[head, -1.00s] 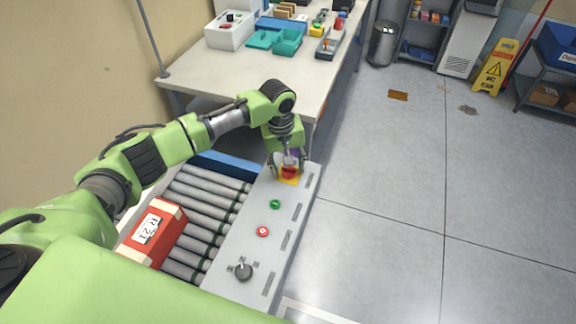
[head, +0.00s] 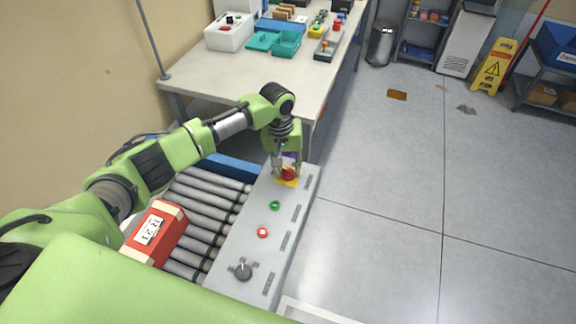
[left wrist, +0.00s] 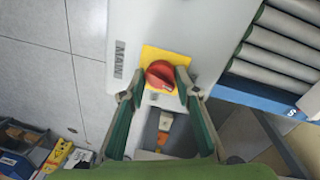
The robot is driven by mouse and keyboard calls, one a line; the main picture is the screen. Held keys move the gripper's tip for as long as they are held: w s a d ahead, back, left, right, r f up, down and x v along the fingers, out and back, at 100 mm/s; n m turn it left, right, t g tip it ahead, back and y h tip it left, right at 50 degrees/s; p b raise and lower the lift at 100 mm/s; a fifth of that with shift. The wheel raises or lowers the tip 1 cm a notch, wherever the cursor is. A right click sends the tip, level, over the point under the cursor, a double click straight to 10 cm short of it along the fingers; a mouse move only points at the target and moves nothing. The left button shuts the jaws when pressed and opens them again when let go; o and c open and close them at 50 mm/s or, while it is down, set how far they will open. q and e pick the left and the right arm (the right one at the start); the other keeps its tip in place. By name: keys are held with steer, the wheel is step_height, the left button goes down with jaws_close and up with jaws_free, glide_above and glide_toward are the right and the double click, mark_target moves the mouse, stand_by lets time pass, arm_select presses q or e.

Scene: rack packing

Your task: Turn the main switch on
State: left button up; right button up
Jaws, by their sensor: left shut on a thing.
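The main switch is a red rotary knob (head: 289,174) on a yellow plate, at the far end of the grey control panel (head: 252,222). In the left wrist view the red knob (left wrist: 160,76) sits on its yellow plate beside the printed label MAIN (left wrist: 119,59). My left gripper (head: 286,170) points down at the switch. In the left wrist view my left gripper's fingertips (left wrist: 159,84) are on either side of the knob, shut on it. The fingers partly cover the plate. My right gripper is in neither view.
A green button (head: 275,205), a red button (head: 263,232) and a black selector (head: 243,271) are on the same panel. A roller conveyor (head: 208,207) carrying a red box (head: 155,234) lies to its left. A white table (head: 245,75) stands beyond.

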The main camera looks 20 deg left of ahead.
arm_select(q)
steer(key=m+p, duration=0.1)
steer(key=m, duration=0.2)
steer(key=shift+r+m, duration=0.1)
steer(key=shift+m, duration=0.2)
steer(key=m, duration=0.3)
steer(key=shift+w+m+g, duration=0.1)
steer(key=shift+m+g, duration=0.2)
steer(key=shift+g, duration=0.1)
steer(key=m, duration=0.3)
steer(key=shift+m, duration=0.3)
steer(key=shift+w+m+y, duration=0.15)
steer(key=shift+m+y, duration=0.15)
steer(key=shift+m, duration=1.6)
steer(key=o, duration=1.1)
steer(key=shift+c, duration=0.2)
